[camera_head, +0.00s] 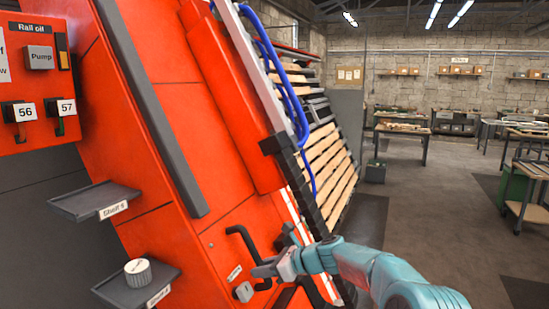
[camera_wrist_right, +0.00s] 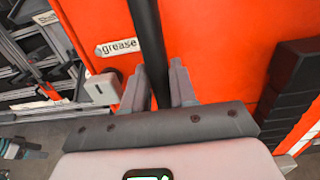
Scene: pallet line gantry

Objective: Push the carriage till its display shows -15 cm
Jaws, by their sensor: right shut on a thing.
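A large orange machine body (camera_head: 150,110) stands tilted across the left of the head view. I cannot tell which part of it is the carriage. A black bar handle (camera_head: 245,245) sticks out of its lower right panel. My right gripper (camera_head: 265,270) is shut on the handle's lower part. In the right wrist view the handle (camera_wrist_right: 148,45) runs down between the two fingers of the right gripper (camera_wrist_right: 157,88). A label reading "grease" (camera_wrist_right: 119,47) is beside it. No display with a cm reading is legible. My left gripper is out of view.
A panel with hooks tagged 56 and 57 (camera_head: 42,112) is above. Slatted wood (camera_head: 325,160) stands behind. Open floor (camera_head: 440,210) and workbenches lie to the right.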

